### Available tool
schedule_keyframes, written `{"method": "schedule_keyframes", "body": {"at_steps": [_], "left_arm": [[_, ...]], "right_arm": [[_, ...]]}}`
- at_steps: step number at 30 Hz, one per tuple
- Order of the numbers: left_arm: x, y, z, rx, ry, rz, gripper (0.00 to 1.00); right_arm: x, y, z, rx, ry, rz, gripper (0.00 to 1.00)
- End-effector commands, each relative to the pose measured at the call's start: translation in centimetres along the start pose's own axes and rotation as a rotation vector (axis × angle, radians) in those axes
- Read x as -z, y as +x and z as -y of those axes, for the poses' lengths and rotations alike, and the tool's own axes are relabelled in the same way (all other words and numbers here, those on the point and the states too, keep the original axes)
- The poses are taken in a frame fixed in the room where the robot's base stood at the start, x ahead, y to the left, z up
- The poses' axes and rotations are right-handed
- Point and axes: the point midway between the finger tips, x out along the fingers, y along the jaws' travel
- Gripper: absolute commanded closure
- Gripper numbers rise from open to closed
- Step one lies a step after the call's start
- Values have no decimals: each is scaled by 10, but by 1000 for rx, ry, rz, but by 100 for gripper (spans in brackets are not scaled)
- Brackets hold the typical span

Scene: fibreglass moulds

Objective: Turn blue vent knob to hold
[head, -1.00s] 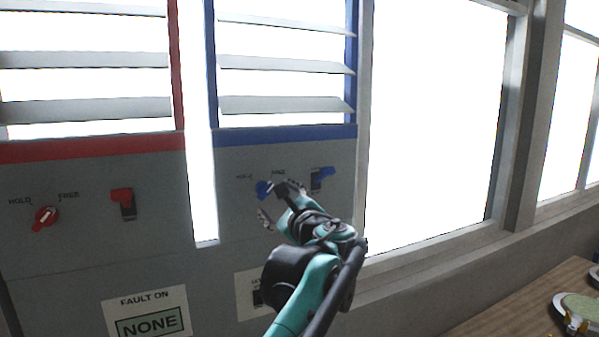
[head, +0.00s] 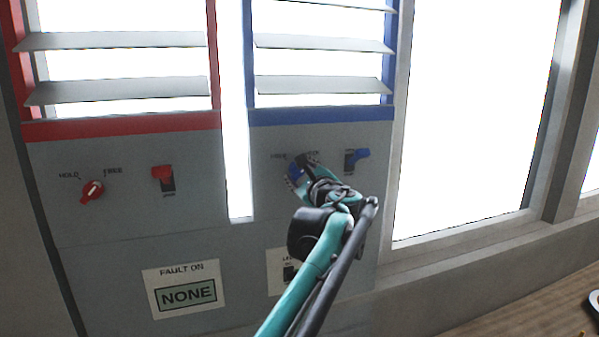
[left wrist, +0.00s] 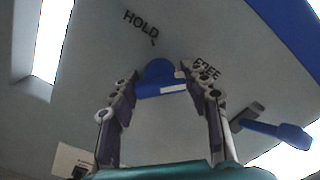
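The blue vent knob (head: 295,172) is on the grey panel under the blue-framed louvres, partly covered by my left gripper (head: 299,173). In the left wrist view the blue knob (left wrist: 160,78) sits between the tips of my open left gripper (left wrist: 160,72), one finger on each side. I cannot tell whether the fingers touch it. The knob's white mark lies on its right part, on the FREE side. The HOLD label (left wrist: 141,24) is above the knob and the FREE label (left wrist: 207,69) is to its right, partly behind a finger. My right gripper is not in view.
A blue switch (head: 356,157) is close to the right of the knob. On the left panel are a red knob (head: 92,191) and a red switch (head: 163,176). A FAULT ON sign reading NONE (head: 186,292) is below. A wooden bench (head: 520,300) is at lower right.

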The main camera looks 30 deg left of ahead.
Motion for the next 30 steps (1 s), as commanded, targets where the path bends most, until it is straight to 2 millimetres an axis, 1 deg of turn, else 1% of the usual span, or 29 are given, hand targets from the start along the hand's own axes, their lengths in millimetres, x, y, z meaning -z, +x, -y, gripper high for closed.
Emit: {"method": "schedule_keyframes", "body": {"at_steps": [1, 2, 11, 16, 23, 30], "left_arm": [[0, 0, 0, 0, 0, 0, 75], [0, 0, 0, 0, 0, 0, 83], [0, 0, 0, 0, -15, 0, 83], [-1, 0, 0, 0, -72, 0, 83], [-1, 0, 0, 0, -233, 1, 83], [-1, 0, 0, 0, -459, 1, 83]], "right_arm": [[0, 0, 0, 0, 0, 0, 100], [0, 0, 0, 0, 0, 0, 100], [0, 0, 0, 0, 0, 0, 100], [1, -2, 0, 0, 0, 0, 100], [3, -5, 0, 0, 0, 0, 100], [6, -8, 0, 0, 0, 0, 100]]}}
